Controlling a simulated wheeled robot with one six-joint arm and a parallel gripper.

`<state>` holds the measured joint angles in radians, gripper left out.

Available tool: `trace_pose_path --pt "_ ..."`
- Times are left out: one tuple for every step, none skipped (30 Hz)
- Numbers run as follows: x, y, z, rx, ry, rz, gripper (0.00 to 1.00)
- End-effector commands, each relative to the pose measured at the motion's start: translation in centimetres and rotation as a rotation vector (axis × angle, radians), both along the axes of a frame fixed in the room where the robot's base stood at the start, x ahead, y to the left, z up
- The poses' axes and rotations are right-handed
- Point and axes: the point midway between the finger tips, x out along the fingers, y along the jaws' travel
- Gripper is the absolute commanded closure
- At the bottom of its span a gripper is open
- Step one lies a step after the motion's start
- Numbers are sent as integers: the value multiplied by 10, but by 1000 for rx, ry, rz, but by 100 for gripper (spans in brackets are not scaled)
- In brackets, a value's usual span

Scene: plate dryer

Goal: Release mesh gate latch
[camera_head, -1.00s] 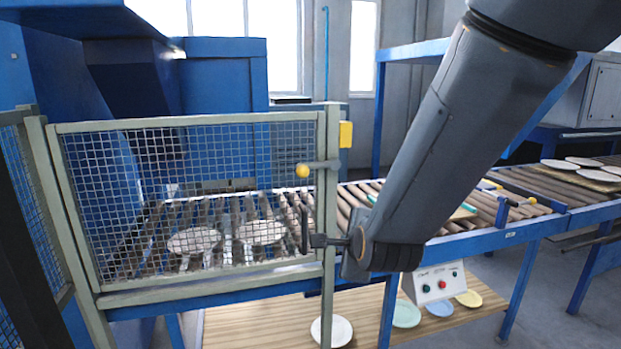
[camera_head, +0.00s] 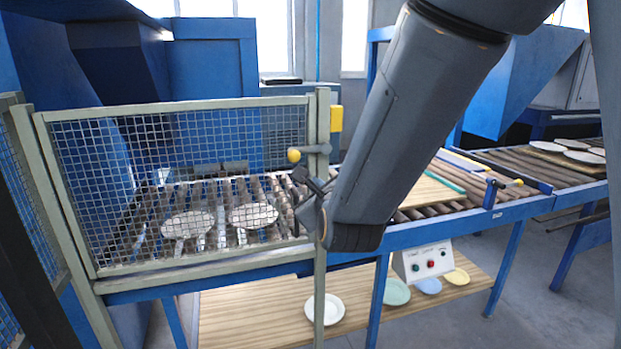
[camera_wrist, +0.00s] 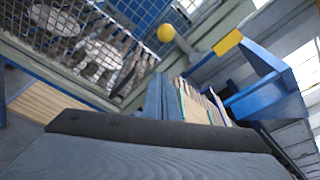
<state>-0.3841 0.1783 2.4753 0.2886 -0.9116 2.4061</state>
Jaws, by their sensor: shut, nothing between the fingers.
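The mesh gate (camera_head: 180,108) is a pale green frame with wire mesh and stands upright, closed against its post in the head view. Its latch is a grey bar (camera_head: 318,149) with a yellow ball knob (camera_head: 294,155) at its left end, lying about level across the post. The knob also shows in the wrist view (camera_wrist: 166,32). My gripper (camera_head: 303,178) is shut and empty, just below the knob and apart from it, pointing up and left. A dark upright handle (camera_head: 296,213) on the gate is partly hidden behind my gripper.
A yellow box (camera_head: 336,118) sits behind the post; it shows in the wrist view (camera_wrist: 228,42). Plates (camera_head: 188,224) lie on rollers behind the mesh. The roller conveyor (camera_head: 420,212) runs right. A control box (camera_head: 428,262) and wooden shelf (camera_head: 262,312) are below.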

Motion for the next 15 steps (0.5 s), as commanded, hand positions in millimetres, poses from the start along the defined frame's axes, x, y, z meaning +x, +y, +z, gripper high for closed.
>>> trace_pose_path --pt "6 0 -2 -2 3 -1 100" --pt "10 1 -2 -1 1 -1 100" --pt "15 1 -4 -2 3 -2 100" --pt "20 2 -4 -1 3 -2 100" --pt "24 3 -5 -1 2 -2 100" --pt "30 4 -6 -1 3 -2 100" --pt "35 5 -7 -1 2 -2 100" --pt "39 5 -8 -1 4 -1 100" --pt "46 7 -9 -1 3 -1 100" --pt "50 7 -10 -1 3 -1 100" --pt "55 8 -10 -1 2 -2 100" --pt "61 8 -12 -1 3 -2 100" --pt "66 9 -13 -1 3 -2 100" --pt "71 10 -14 -1 3 -2 100" --pt "77 11 -15 -2 2 -1 100"
